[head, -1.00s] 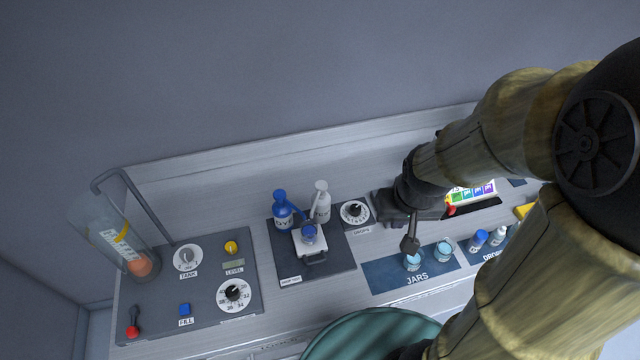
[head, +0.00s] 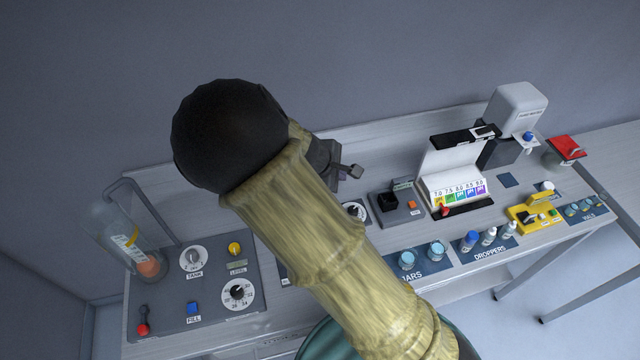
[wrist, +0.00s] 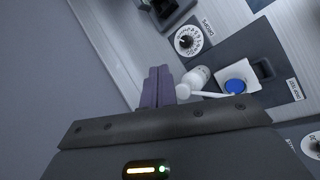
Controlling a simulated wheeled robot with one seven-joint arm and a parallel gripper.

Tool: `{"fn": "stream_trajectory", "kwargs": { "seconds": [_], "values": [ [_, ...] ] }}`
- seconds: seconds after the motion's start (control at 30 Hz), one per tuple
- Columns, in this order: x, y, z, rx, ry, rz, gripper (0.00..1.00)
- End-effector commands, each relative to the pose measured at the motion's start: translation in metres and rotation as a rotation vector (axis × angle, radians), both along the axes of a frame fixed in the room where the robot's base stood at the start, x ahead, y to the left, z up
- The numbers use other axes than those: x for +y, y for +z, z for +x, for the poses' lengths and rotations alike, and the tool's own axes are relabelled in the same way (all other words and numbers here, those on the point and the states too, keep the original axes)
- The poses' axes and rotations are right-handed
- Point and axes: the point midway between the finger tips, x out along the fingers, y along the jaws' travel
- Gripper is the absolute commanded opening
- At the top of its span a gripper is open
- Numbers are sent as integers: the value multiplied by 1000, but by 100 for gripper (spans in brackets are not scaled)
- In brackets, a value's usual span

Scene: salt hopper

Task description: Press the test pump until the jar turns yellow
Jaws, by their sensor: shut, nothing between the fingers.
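My gripper (head: 352,171) is shut and empty, raised over the back of the bench in the head view. In the wrist view its fingers (wrist: 158,88) are together, just left of a white pump bottle (wrist: 198,77) in the picture; I cannot tell whether they touch it. The bottle's white nozzle points toward a jar (wrist: 236,86) with blue contents on a white stand (wrist: 240,70). My arm hides the pump bottles and this jar in the head view.
A dial (wrist: 187,40) lies beyond the pump panel. Two jars of pale blue liquid (head: 408,260) stand on the jars mat (head: 425,272). To the right are a colour chart (head: 460,191), droppers (head: 489,237) and a yellow device (head: 535,216). The tank panel (head: 215,290) is at left.

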Motion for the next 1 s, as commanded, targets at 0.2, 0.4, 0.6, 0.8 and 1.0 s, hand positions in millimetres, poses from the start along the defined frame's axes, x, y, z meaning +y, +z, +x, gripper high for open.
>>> {"fn": "stream_trajectory", "kwargs": {
  "seconds": [0.2,0.4,0.6,0.8,1.0],
  "values": [
    [47,25,21,-47,250,-193,0],
    [56,29,25,-57,292,-226,0],
    [55,29,25,-56,289,-223,0],
    [55,19,24,-55,288,-223,0],
    [55,-4,24,-56,287,-222,0]
  ]
}}
